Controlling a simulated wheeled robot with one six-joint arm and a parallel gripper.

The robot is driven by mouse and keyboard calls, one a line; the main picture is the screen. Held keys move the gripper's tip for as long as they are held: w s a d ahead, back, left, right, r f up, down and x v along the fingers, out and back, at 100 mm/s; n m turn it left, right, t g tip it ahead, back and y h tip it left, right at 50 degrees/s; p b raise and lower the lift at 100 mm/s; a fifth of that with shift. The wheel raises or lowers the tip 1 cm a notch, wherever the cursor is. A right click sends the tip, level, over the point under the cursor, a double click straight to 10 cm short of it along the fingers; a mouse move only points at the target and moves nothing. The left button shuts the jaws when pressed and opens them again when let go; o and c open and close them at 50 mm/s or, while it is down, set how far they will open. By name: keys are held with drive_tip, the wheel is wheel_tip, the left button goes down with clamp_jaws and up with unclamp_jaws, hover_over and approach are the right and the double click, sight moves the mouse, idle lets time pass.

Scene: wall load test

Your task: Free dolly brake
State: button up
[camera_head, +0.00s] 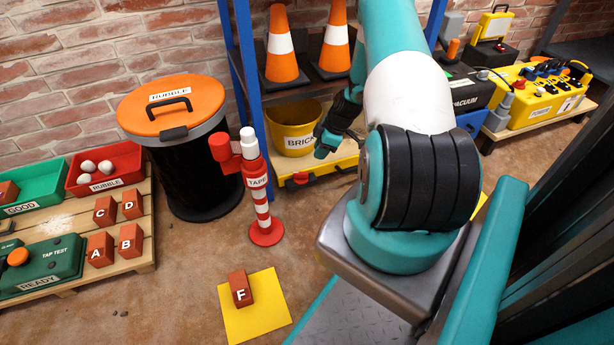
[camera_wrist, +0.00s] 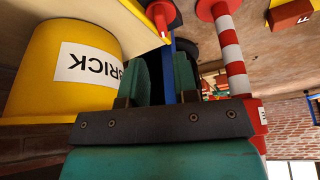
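A low yellow platform (camera_head: 322,168) with red parts on its front edge stands under the blue shelf; I cannot tell for sure that it is the dolly. A yellow bucket labelled BRICK (camera_head: 292,128) stands on or just behind it. One red front part (camera_head: 300,179) may be the brake, and a red knob-like part (camera_wrist: 160,14) shows beyond the fingers in the wrist view. My gripper (camera_head: 323,146) is just right of the bucket, above the platform. In the wrist view my fingers (camera_wrist: 161,78) are apart with nothing held between them. The bucket (camera_wrist: 45,70) is close on the left there.
A red-and-white TAPE post (camera_head: 262,195) stands left of the platform, near a black bin with an orange lid (camera_head: 172,105). A brick F (camera_head: 240,289) lies on a yellow mat (camera_head: 262,322). Cones (camera_head: 281,50) stand on the shelf. Floor before the platform is clear.

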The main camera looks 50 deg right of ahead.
sight(306, 173)
drive_tip(key=b+x, duration=0.4)
drive_tip(key=x, duration=0.7)
drive_tip(key=shift+f+b, duration=0.15)
drive_tip(key=shift+b, duration=0.2)
clamp_jaws()
